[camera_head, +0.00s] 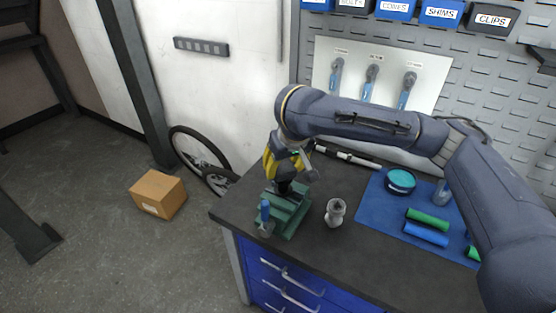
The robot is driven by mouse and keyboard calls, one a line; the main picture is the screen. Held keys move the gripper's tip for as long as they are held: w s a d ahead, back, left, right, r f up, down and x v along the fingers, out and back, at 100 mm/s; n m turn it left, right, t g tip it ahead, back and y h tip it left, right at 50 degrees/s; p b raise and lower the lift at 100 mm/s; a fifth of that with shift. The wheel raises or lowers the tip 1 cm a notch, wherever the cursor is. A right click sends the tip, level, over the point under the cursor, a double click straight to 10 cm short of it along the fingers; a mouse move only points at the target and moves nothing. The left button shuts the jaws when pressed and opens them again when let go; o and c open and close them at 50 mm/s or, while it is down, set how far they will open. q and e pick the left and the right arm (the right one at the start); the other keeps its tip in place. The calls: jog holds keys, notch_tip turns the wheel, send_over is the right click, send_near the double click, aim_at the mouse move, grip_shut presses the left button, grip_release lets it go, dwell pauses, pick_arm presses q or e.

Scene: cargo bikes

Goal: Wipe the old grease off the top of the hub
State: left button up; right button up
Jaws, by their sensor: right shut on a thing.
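My right arm reaches in from the right, and its gripper (284,178) points down over a green vise (291,220) at the bench's left end. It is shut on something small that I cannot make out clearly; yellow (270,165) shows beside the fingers. The fingertips are right above or at the vise jaws, and whether they touch anything there I cannot tell. A hub in the vise is not clearly visible, as the gripper covers that spot. A grey metal cylindrical part (335,212) stands upright right of the vise. My left gripper is not in view.
The dark bench top (310,258) is clear in front. A blue mat (383,217) holds a teal round tin (400,180), a green roll (428,220) and a blue roll (425,235). A silver-and-black tool (345,156) lies behind. A cardboard box (158,194) is on the floor.

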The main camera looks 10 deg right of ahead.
aim_at(293, 173)
jog(key=shift+s+d, duration=0.4)
jog(key=shift+s, duration=0.2)
jog(key=shift+s+d, duration=0.4)
jog(key=shift+s, duration=0.2)
jog(key=shift+s+d, duration=0.2)
jog(key=shift+w+a+r, duration=0.1)
jog(key=shift+w+a, duration=0.15)
jog(key=shift+w, duration=0.1)
jog(key=shift+w+a, duration=0.4)
jog(key=shift+w, duration=0.1)
jog(key=shift+w+a, duration=0.6)
jog(key=shift+w, duration=0.3)
jog(key=shift+w+a, duration=0.55)
jog(key=shift+w, duration=0.35)
jog(key=shift+r, duration=3.9)
jog(key=shift+s, duration=0.1)
